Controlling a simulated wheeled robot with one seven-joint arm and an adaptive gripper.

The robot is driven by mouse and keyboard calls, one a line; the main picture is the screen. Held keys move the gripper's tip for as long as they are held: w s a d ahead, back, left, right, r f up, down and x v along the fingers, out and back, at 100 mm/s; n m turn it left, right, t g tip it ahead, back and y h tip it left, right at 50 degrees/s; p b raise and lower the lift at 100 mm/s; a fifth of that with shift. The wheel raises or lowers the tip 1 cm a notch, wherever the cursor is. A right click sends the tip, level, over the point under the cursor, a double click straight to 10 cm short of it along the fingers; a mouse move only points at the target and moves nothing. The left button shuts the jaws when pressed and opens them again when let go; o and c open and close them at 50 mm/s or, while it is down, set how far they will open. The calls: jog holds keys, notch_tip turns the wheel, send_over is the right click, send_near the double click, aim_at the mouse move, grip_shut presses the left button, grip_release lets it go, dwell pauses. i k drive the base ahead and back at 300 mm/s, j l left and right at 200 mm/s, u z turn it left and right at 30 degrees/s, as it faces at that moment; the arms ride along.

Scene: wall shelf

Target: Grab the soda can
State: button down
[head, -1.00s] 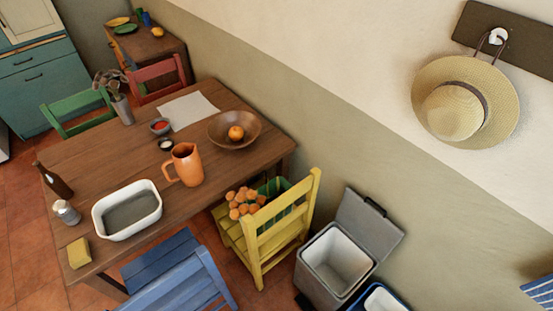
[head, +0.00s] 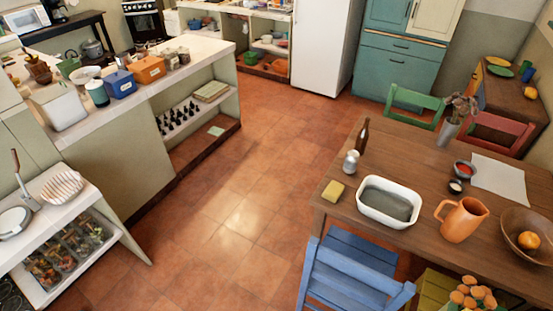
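A small silver cylinder (head: 351,162) stands upright on the near left part of the wooden dining table in the head view. It may be the soda can, but it is too small to tell for sure. A dark bottle (head: 363,136) stands just behind it. A yellow sponge (head: 333,191) lies in front of it near the table's left edge. A white baking dish (head: 390,203) sits to its right. My gripper is not in view.
The wooden table (head: 425,150) also bears an orange pitcher (head: 460,220) and a wooden bowl (head: 520,222). A blue chair (head: 352,275) stands at its near side. Open tiled floor (head: 225,200) lies between the table and the kitchen counter (head: 195,52) on the left.

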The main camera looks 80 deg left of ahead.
aim_at(351, 157)
jog(key=u, duration=2.25)
jog(key=i+j+u, duration=0.5)
jog(key=j+u, duration=0.2)
jog(key=i+j+u, duration=0.35)
jog(key=i+j, duration=0.15)
jog(key=i, duration=0.7)
jog(key=i+l+z, duration=0.1)
jog(key=i+z, duration=0.6)
jog(key=z, duration=0.15)
jog(key=i+j+z, duration=0.2)
jog(key=i+z, duration=0.2)
jog(key=i+l+z, duration=0.1)
jog(key=i+z, duration=0.4)
